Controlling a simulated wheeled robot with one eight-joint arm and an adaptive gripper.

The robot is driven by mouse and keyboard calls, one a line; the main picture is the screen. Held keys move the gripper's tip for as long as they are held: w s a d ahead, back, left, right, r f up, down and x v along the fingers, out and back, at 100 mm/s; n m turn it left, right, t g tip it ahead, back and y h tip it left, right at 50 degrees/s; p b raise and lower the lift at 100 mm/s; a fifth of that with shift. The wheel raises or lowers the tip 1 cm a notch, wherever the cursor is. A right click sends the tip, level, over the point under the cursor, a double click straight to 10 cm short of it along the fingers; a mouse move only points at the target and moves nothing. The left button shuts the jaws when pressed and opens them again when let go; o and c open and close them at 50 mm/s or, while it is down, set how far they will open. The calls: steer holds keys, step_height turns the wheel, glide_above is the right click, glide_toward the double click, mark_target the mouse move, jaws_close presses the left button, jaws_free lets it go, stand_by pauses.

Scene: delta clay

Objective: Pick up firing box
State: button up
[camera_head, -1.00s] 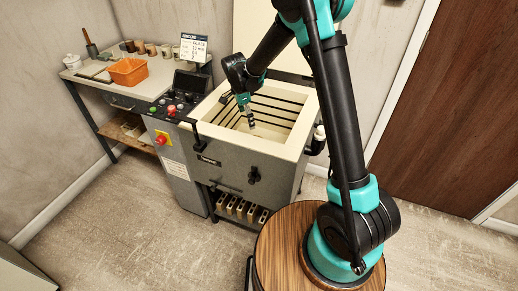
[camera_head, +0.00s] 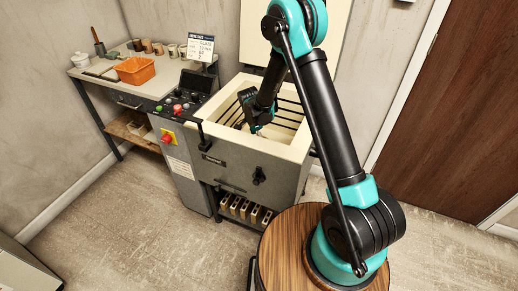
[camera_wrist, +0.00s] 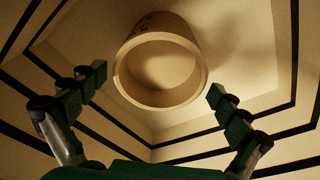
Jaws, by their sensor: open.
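The firing box appears to be the round, cream, thick-walled vessel (camera_wrist: 158,97) in the upper middle of the wrist view. Its open mouth faces the camera and its hollow inside looks empty. It is inside the kiln (camera_head: 262,148); in the head view I cannot make it out behind the kiln's wall and my arm. My gripper (camera_head: 253,124) reaches down into the kiln chamber. In the wrist view my gripper (camera_wrist: 158,84) is open, with one finger left and one right of the vessel's lower part. No clear contact shows, and nothing is held.
The kiln's cream walls with dark grooves (camera_wrist: 272,147) surround my gripper closely. The control panel (camera_head: 180,103) stands left of the kiln. A bench with an orange basket (camera_head: 135,71) and several small pots is farther left. The floor in front is clear.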

steer(key=shift+w+d+f, duration=0.1)
steer(key=shift+f, duration=0.6)
steer(key=shift+w+d+f, duration=0.1)
steer(key=shift+f, duration=0.6)
steer(key=c, duration=1)
steer(key=shift+r, duration=0.1)
